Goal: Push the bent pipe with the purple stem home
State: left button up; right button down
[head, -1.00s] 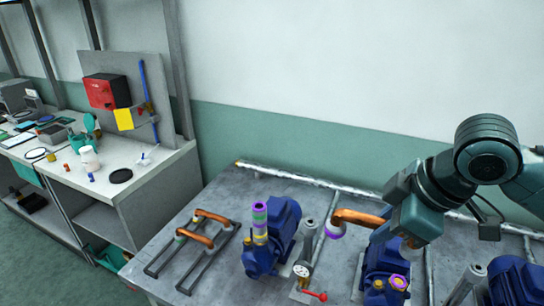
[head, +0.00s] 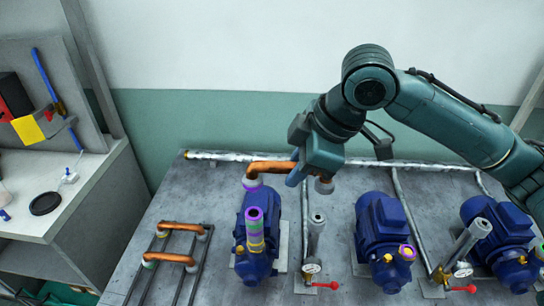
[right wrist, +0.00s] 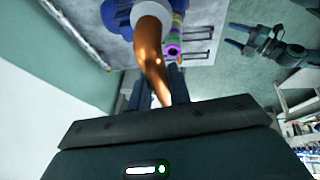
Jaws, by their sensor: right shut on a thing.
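A bent copper pipe (head: 270,167) is held in the air by my right gripper (head: 299,176), which is shut on it. Its left end has a pale collar with a purple band; its right end (head: 324,186) has a grey-white collar. The pipe also shows in the right wrist view (right wrist: 151,50). The left blue pump (head: 256,262) carries an upright stem (head: 256,228) with a purple top and yellow and green bands, in front of the pipe's left end. A grey standpipe (head: 316,232) stands to its right. My left gripper (right wrist: 232,36) shows apart and open in the right wrist view.
A rack (head: 188,250) at left holds two other copper pipes (head: 180,227). Two more blue pumps (head: 383,225) stand at right, the nearer with a purple-topped port (head: 407,252). Red-handled valves (head: 325,285) stick out between pumps. A side bench (head: 90,200) stands far left.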

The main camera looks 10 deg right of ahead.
jog(key=shift+w+a, duration=0.1)
jog(key=shift+w, duration=0.05)
jog(key=shift+f+b, duration=0.2)
jog(key=shift+b, duration=0.1)
pick_arm(q)
jog(key=d+b, duration=0.1)
jog(key=b, duration=0.1)
jog(key=w+f+t+h+b, duration=0.1)
jog(key=b, duration=0.2)
jog(key=shift+w+d+b, duration=0.1)
jog(key=shift+d+b, duration=0.2)
jog(key=shift+d, duration=0.1)
pick_arm(e)
notch_tip(320, 180, down, 6)
pick_arm(q)
jog(key=shift+f, duration=0.15)
jog(key=shift+r, duration=0.2)
jog(key=shift+r+p, duration=0.45)
jog(key=shift+p, duration=0.15)
